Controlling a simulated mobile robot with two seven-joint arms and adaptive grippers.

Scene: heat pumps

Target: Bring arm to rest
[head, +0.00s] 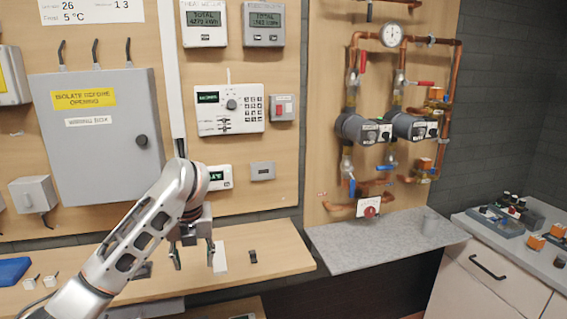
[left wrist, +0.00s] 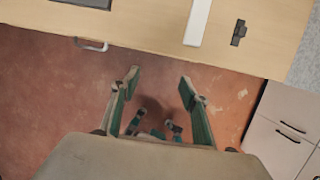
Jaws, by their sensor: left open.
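My left arm (head: 150,225) comes in from the left in the head view. My left gripper (head: 193,256) points down in front of the wooden shelf, its fingers apart with nothing between them. In the left wrist view the left gripper (left wrist: 158,85) is open over the reddish floor, just off the edge of the wooden surface (left wrist: 150,30). My right arm and gripper do not show in either view.
A white strip (head: 220,258) and a small black part (head: 252,256) lie on the wooden shelf (head: 285,262). A grey wiring box (head: 100,150) and control panel (head: 229,108) hang behind. Copper pipes with pumps (head: 362,130) are right, above a grey slab (head: 385,240).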

